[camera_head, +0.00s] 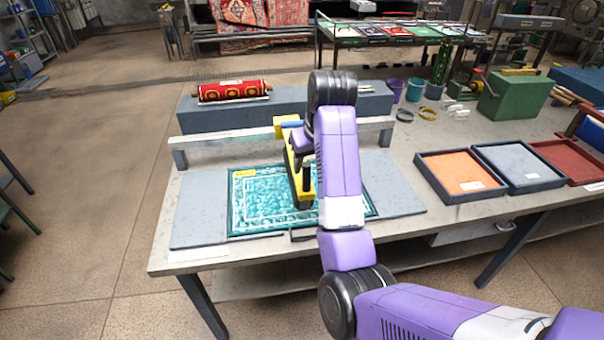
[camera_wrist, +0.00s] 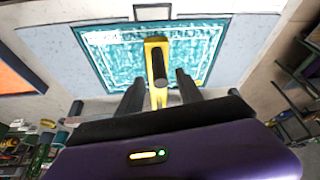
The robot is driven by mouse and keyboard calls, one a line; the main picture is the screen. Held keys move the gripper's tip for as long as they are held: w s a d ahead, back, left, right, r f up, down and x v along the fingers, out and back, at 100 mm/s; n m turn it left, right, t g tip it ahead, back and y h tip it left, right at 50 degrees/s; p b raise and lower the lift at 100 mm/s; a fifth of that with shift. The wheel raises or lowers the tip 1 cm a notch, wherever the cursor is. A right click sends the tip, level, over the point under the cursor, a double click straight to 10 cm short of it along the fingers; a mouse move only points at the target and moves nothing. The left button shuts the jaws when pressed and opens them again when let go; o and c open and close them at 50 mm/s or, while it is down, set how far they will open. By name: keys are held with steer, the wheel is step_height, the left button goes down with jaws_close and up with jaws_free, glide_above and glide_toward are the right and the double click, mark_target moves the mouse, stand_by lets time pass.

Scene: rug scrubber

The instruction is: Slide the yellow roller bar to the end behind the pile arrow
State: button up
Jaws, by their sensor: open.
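The yellow roller bar (camera_head: 298,180) lies front to back across the teal bordered rug (camera_head: 262,205), right of the rug's middle. Its far end meets a yellow carriage block (camera_head: 281,127) on the grey rail. In the wrist view the bar (camera_wrist: 155,46) carries a dark upright handle (camera_wrist: 159,92). My gripper (camera_wrist: 159,82) is open, with one finger on each side of the handle and visible gaps. In the head view my arm hides the fingers and part of the bar. A small yellow mark, perhaps the pile arrow (camera_head: 244,173), lies at the rug's far left corner.
The raised grey rail (camera_head: 220,147) runs along the back of the rug board (camera_head: 200,215). A grey block behind bears a rolled red rug (camera_head: 233,91). Trays (camera_head: 460,172) and a green box (camera_head: 515,97) stand right. The rug's left half is clear.

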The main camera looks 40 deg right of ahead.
mark_target(305, 175)
steer(key=shift+p+x, duration=0.6)
steer(key=shift+x, duration=2.95)
jaws_close()
